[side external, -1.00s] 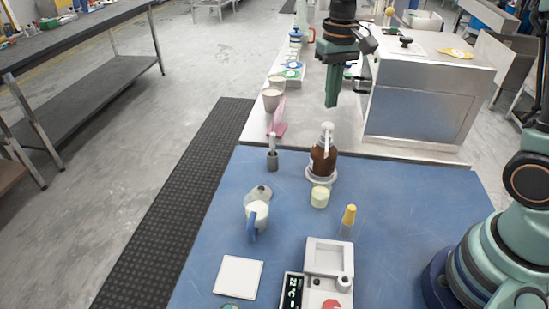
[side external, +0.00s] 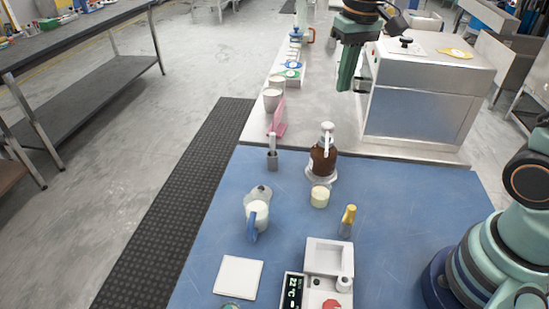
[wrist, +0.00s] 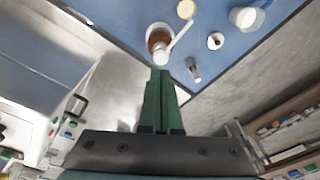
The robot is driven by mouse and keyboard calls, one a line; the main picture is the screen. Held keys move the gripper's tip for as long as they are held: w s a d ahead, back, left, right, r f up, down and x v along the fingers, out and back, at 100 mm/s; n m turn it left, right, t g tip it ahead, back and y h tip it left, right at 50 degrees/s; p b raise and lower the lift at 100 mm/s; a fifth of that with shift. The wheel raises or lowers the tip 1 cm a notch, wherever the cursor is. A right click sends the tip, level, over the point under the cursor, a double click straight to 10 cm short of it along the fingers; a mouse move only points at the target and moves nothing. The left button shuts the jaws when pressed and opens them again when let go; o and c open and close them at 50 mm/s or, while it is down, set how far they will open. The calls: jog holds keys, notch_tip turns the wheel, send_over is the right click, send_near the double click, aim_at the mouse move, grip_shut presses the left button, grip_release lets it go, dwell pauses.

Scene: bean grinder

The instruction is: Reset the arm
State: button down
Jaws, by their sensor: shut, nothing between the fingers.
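My gripper (side external: 346,82) is green, empty and shut, with its fingers pointing down. In the side view it hangs in the air at the upper middle, beside the steel box and above the pale counter. In the wrist view the closed green fingers (wrist: 161,82) lie together, with nothing between them. The brown pump bottle (side external: 323,160) stands near the back of the blue table and also shows beyond my fingertips in the wrist view (wrist: 159,42).
A steel box (side external: 418,100) stands right of my gripper. White cups (side external: 272,99) and a pink item (side external: 279,118) line the counter's left side. The blue table (side external: 400,230) holds a pitcher (side external: 257,215), a yellow-capped bottle (side external: 348,221), a white scale (side external: 328,257) and a white square (side external: 238,277).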

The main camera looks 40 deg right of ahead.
jog(key=s+n+t, duration=0.2)
jog(key=s+t, duration=0.2)
jog(key=s, duration=0.6)
jog(key=shift+s, duration=0.2)
